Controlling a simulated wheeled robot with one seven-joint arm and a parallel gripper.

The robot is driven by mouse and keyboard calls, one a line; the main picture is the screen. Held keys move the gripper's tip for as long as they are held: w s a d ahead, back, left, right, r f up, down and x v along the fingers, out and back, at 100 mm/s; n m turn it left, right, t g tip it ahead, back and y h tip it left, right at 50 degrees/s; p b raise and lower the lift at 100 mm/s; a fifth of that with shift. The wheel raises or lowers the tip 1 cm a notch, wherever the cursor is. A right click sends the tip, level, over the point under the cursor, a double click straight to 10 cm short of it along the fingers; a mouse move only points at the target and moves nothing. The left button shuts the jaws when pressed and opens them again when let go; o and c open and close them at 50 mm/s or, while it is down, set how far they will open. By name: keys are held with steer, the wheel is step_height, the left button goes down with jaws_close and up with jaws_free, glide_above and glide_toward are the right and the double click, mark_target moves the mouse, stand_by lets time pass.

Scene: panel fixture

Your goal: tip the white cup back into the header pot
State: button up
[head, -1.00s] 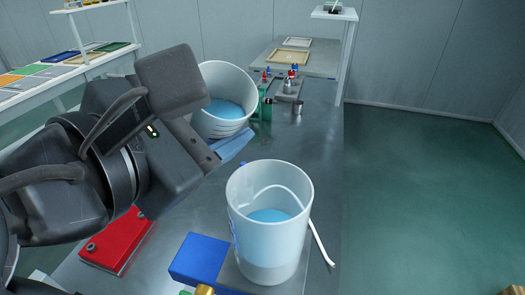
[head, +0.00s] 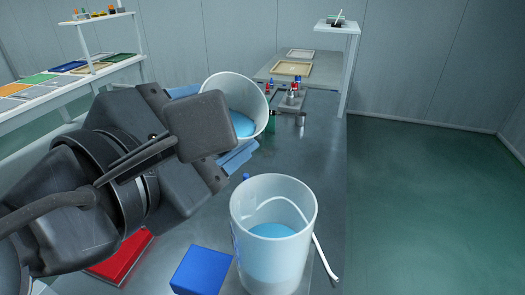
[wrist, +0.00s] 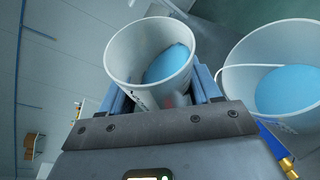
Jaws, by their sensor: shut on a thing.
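The white cup (head: 246,96) is held up and tilted, its mouth toward the right and toward the camera. Blue liquid lies low in it near the lower rim, and no stream shows leaving it. My gripper (wrist: 160,98) is shut on the cup, with one blue finger on each side of it. The header pot (head: 297,262), a white upright bucket, stands in front and to the right of the cup, apart from it in the head view. It holds blue liquid and a white tube. The pot (wrist: 238,58) is right of the cup in the wrist view.
A blue block (head: 202,270) and a red box (head: 122,258) are on the steel bench left of the pot. Small bottles (head: 292,90) and a metal beaker (head: 301,119) stand behind. A white tube hangs over the pot's right side. Open floor lies right.

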steer(key=shift+r+m+t, duration=0.5)
steer(key=shift+r+m, duration=0.1)
steer(key=shift+m, duration=0.3)
stand_by(0.6)
steer(key=shift+f+m+t+b, duration=0.3)
steer(key=shift+f+m+b, duration=0.05)
steer(key=shift+m, duration=0.35)
stand_by(1.3)
steer(key=shift+r+m+t+b, duration=0.45)
steer(key=shift+m+b, duration=0.35)
steer(key=shift+b, duration=1.4)
steer(key=shift+s+d+r+m+t+h+b, duration=0.25)
steer(key=shift+s+d+r+m+h+b, duration=0.3)
steer(key=shift+m, duration=0.45)
stand_by(1.3)
